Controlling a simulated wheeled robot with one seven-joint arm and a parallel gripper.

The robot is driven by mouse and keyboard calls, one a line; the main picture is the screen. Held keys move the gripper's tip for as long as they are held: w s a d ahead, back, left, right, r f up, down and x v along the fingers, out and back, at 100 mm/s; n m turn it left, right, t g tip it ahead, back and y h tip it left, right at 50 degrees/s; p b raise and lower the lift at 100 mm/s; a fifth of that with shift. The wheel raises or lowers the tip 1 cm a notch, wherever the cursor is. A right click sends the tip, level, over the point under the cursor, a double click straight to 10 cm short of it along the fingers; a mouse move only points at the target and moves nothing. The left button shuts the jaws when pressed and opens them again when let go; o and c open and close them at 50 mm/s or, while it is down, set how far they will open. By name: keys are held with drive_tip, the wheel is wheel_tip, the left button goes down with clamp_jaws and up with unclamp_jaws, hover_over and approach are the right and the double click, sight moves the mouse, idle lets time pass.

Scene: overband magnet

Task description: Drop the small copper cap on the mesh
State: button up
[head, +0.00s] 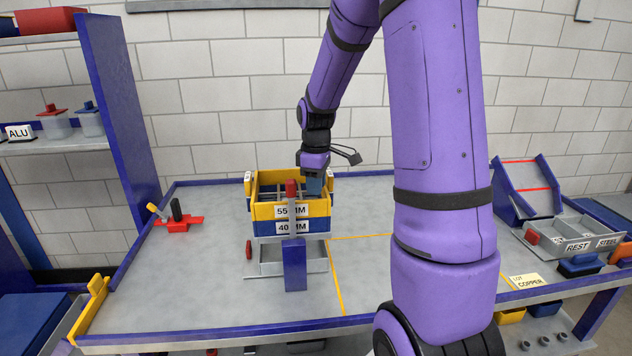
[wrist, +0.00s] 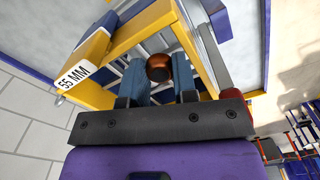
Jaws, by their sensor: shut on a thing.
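The small copper cap (wrist: 158,68) is a round, shiny copper-brown piece between the blue fingertips of my gripper (wrist: 158,78) in the wrist view. My gripper is shut on it. In the head view my gripper (head: 315,182) is over the right part of the yellow sieve frame (head: 262,211), labelled 55 MM; the cap cannot be made out there. The mesh (head: 268,191) shows as grey bars inside the frame. In the wrist view the bars (wrist: 150,44) lie behind the cap; the gap between them is hard to judge.
A blue 40 MM frame (head: 262,228) sits under the yellow one, above a grey tray (head: 285,265). A red-tipped post (head: 291,190) stands at the front. A red block with a black knob (head: 178,223) is at left. The bench (head: 200,290) is clear at front left.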

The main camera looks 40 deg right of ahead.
drive_tip(key=o, duration=1)
wheel_tip(320, 180, up, 11)
drive_tip(key=shift+f, duration=0.1)
idle(0.4)
